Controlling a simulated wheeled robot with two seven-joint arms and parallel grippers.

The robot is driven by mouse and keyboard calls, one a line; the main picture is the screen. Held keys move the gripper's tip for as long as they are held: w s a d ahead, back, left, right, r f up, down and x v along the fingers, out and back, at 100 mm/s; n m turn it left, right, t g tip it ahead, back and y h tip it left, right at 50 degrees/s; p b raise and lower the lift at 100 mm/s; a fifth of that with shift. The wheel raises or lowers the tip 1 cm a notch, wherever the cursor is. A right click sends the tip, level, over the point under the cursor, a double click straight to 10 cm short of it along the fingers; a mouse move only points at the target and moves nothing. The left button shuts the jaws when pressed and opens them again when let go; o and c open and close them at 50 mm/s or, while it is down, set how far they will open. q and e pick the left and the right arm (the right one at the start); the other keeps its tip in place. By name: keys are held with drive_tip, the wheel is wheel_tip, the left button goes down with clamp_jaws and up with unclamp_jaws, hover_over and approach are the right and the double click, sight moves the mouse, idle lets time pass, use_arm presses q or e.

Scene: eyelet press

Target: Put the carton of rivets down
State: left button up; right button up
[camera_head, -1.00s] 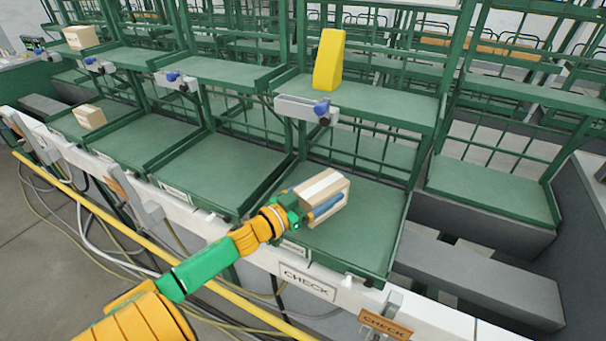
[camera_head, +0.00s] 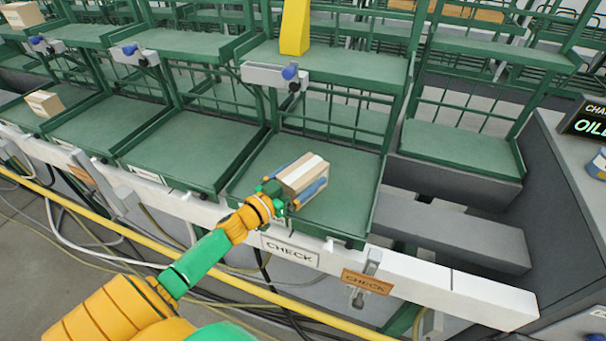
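The carton of rivets (camera_head: 304,172) is a small tan box with a pale strip along its top. It is at the lower green shelf bay (camera_head: 345,213) above the white "CHECK" label. My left gripper (camera_head: 302,183) reaches in from the left, with one blue finger along each side of the carton, and looks shut on it. The carton sits low over the shelf floor; I cannot tell whether it touches. My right gripper is not in view.
A yellow wedge-shaped block (camera_head: 295,27) stands on the upper shelf above. Another tan carton (camera_head: 44,103) sits in a lower bay at the far left. The neighbouring lower bay (camera_head: 185,150) is empty. A white rail (camera_head: 420,283) runs along the front.

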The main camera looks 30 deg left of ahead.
use_arm(q)
drive_tip(key=shift+r, duration=0.15)
drive_tip(key=shift+s+f, duration=0.2)
drive_tip(key=shift+s, duration=0.15)
drive_tip(key=s+a, duration=0.2)
drive_tip(key=s, duration=0.9)
